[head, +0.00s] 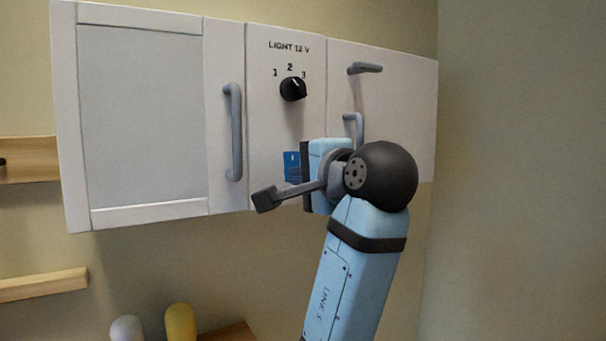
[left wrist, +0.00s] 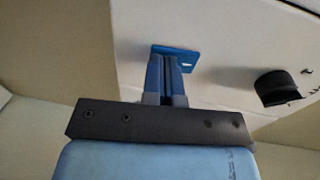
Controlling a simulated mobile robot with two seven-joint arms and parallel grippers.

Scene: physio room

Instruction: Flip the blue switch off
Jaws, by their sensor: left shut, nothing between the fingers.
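The blue switch (head: 291,160) is a small blue plate with a white mark, low on the cabinet's middle panel, below the black knob. My wrist and gripper body partly cover it in the head view. In the left wrist view the blue switch plate (left wrist: 188,64) shows just beyond the fingertips. My left gripper (left wrist: 165,60) is shut and empty, its blue fingers together and pointing at the plate. Its tips overlap the plate's edge in the picture; I cannot tell whether they touch. My right gripper is in neither view.
A black rotary knob (head: 293,89) marked 1, 2, 3 sits under "LIGHT 12 V". A long grey handle (head: 235,132) is to the left. The right panel has a grey lever (head: 365,68) and a smaller handle. Wooden shelves (head: 43,284) are at the left.

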